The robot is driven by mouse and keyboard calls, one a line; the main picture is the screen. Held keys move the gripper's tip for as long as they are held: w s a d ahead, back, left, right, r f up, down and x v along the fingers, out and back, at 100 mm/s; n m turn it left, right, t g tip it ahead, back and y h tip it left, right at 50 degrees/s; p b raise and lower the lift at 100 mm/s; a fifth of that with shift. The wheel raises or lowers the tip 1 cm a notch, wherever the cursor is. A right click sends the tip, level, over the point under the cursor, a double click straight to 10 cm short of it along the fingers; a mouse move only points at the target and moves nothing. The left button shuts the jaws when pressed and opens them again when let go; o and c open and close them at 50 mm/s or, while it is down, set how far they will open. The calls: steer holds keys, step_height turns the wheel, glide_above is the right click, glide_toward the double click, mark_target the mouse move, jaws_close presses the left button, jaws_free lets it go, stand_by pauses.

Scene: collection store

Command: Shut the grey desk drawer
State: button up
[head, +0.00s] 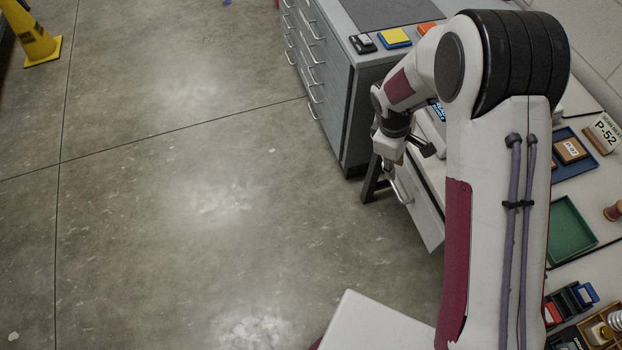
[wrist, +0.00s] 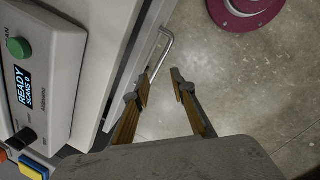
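The grey desk drawer (head: 424,212) is at the front of the desk, below its top, partly hidden behind my arm in the head view. Its bar handle (head: 401,190) faces the open floor. In the wrist view the handle (wrist: 164,46) shows on the drawer front (wrist: 141,50); I cannot tell how far out the drawer stands. My gripper (head: 388,165) is at the drawer's front, close to the handle. In the wrist view its two fingers (wrist: 162,80) are apart with bare floor between them. The left finger is near the handle's lower end; contact is unclear.
A scanner box with a green button (wrist: 18,47) stands on the desk top. A grey cabinet (head: 345,85) with several handled drawers stands behind. Blue (head: 570,152) and green (head: 571,230) trays lie on the desk at right. The floor at left is clear up to a yellow sign (head: 30,38).

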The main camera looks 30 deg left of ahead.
steer(key=shift+w+a+r+n, duration=0.7)
steer(key=shift+a+r+n, duration=1)
steer(key=shift+a+n, duration=2.4)
steer(key=w+d+f+n, duration=0.2)
steer(key=w+d+f, duration=0.3)
steer(key=d+f, duration=0.3)
steer(key=s+a+f, duration=0.1)
steer(key=s+a, duration=1.6)
steer(key=a, duration=0.1)
steer(key=shift+f+t, duration=0.15)
steer(key=shift+t, duration=0.15)
